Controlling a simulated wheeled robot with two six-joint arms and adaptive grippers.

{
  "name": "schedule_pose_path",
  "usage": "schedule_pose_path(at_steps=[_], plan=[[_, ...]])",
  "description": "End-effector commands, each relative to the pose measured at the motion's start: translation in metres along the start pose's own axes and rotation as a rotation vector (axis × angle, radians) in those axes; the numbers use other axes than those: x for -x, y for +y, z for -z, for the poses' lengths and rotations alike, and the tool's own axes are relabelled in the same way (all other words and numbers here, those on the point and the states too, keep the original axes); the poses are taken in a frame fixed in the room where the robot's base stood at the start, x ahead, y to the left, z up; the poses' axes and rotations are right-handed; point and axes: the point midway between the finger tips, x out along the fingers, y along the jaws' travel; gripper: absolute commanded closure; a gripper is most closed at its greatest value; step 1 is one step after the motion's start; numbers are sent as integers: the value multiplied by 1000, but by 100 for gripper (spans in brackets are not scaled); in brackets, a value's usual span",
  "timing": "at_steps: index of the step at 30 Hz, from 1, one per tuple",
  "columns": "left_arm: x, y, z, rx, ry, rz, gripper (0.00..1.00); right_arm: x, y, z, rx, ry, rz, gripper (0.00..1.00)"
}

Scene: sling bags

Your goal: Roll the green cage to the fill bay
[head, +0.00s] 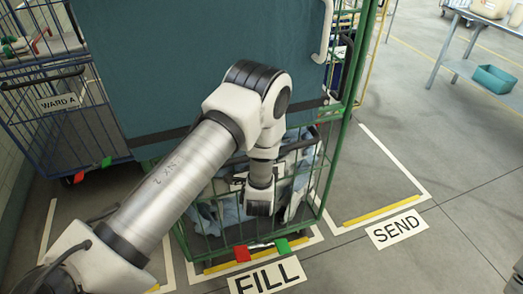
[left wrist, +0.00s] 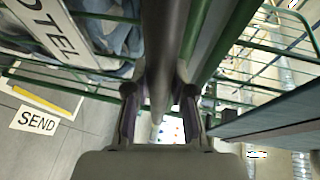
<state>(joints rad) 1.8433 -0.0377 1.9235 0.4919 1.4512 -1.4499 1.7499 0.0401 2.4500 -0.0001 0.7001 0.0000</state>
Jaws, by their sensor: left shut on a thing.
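The green cage (head: 348,110) stands in the middle of the head view, with blue cloth bundles (head: 232,212) in its lower part. A large teal panel (head: 180,65) hides much of its upper part. Its base is over the white-outlined floor bay behind the FILL sign (head: 266,277), with red and green tabs near the yellow stripe. My left gripper (head: 258,208) is low at the cage's near side. In the left wrist view its fingers (left wrist: 160,115) are shut on a dark bar (left wrist: 163,55) of the cage. My right gripper is not in view.
A blue cage (head: 60,104) labelled WARD A stands close on the left. The bay with the SEND sign (head: 397,229) on the right is empty. A table (head: 470,65) with a teal bin (head: 494,79) stands at the back right. Floor at the right is clear.

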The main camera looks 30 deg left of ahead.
Motion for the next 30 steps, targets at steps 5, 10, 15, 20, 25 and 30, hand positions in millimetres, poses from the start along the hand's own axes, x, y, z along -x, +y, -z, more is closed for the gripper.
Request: schedule_pose_path(at_steps=[5, 10, 15, 20, 25, 30], plan=[[4, 0, 2, 3, -2, 3, 100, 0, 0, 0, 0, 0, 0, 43], [5, 1, 2, 3, -2, 1, 100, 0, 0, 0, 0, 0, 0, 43], [6, 2, 2, 2, -1, -1, 100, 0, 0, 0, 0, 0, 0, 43], [5, 2, 2, 2, -1, -1, 50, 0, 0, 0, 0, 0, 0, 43], [5, 0, 2, 2, -1, 2, 50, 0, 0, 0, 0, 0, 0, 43], [12, 0, 3, 1, -1, 1, 50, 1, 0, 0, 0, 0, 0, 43]])
